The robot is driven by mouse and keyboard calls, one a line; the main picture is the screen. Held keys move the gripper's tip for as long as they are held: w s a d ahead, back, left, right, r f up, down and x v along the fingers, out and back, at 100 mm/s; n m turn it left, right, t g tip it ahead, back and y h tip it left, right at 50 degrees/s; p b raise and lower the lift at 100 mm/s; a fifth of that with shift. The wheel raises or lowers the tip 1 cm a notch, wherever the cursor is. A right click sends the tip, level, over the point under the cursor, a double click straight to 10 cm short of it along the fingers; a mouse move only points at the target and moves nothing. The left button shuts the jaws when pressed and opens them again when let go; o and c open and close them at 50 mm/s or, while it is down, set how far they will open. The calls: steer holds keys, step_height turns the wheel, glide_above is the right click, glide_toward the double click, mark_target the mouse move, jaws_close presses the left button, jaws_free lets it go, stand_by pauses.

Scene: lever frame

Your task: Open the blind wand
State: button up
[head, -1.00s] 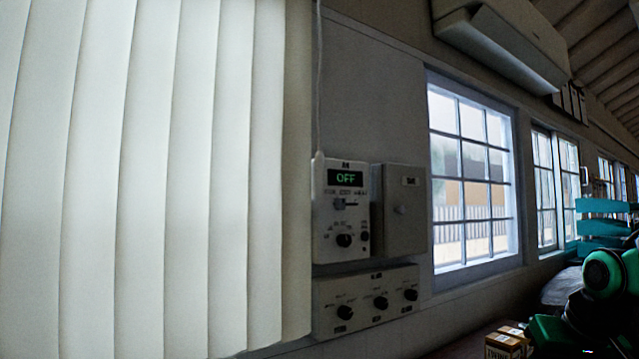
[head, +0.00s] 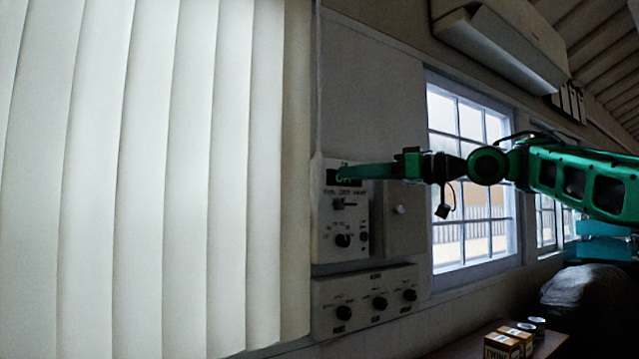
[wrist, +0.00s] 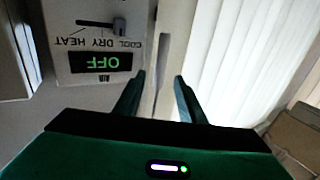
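The blind wand (head: 318,90) is a thin pale rod hanging at the right edge of the white vertical blind (head: 190,180). My gripper (head: 338,173) reaches in from the right in the head view, its fingers crossing in front of the control panel's display, close to the wand's lower end. In the wrist view my gripper (wrist: 160,82) is open. A narrow pale rod (wrist: 163,60), seemingly the wand, shows between the two fingers with gaps to each side. I cannot tell its depth relative to the fingertips. The blind's slats are closed.
The control panel (head: 328,240) reads OFF and has a slider and knobs. A grey box (head: 405,225) sits right of it, and a knob panel (head: 365,302) sits below. A window (head: 470,170) is farther right. Boxes and cans stand on a table (head: 465,345) below.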

mark_target(318, 176)
steer(key=x, duration=1)
steer(key=shift+f, duration=0.1)
jaws_close()
